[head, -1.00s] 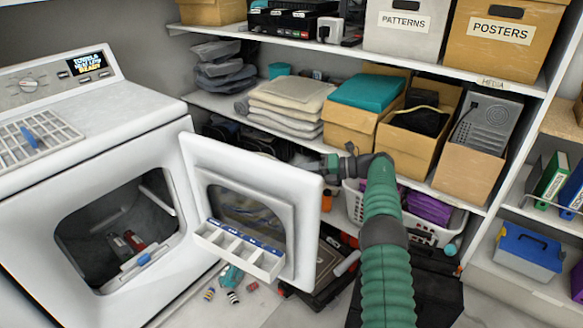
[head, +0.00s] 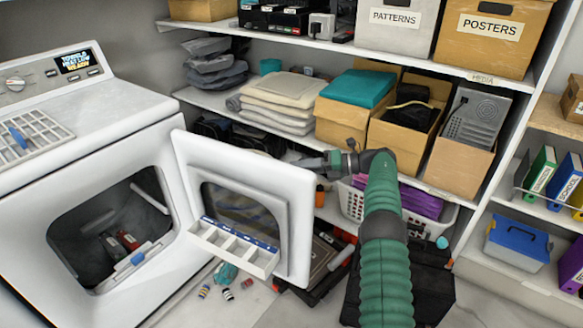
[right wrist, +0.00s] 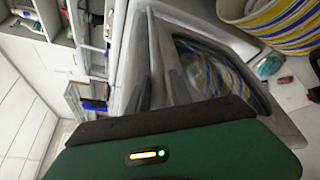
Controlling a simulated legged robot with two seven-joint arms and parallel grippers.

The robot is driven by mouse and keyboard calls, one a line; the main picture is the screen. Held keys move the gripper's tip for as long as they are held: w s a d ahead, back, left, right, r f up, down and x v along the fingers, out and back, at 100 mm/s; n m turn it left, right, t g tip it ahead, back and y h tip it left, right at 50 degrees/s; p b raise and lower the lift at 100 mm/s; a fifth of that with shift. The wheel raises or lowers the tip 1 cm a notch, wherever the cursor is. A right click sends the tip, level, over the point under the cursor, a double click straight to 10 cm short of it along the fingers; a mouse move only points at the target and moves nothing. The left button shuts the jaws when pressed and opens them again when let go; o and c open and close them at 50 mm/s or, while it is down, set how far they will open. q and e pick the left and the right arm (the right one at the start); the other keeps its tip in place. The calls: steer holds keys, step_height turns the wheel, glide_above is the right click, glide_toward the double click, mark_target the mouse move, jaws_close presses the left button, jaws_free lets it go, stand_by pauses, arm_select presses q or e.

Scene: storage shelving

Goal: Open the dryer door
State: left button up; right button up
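The white dryer (head: 110,160) stands at the left in the head view, its dark drum opening (head: 110,235) exposed. Its door (head: 285,190) stands wide open, swung out to the right, with its window and a white divided tray on the inner face toward me. My right gripper (head: 312,163) is at the door's free edge, its tips partly hidden behind the door. Whether its fingers touch the door or are closed is unclear. The right wrist view shows a grey framed window panel, likely the door (right wrist: 215,75), close beyond my green wrist. My left gripper is not in view.
Shelves with folded towels (head: 280,100), cardboard boxes and a grey device (head: 475,118) stand behind. A white basket (head: 350,203) with purple cloth and a dark case (head: 325,265) are near my right arm. Small loose items (head: 227,294) lie on the floor below the door.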

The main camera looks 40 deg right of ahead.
steer(key=p+v, duration=0.2)
steer(key=v, duration=0.7)
steer(key=shift+p, duration=0.4)
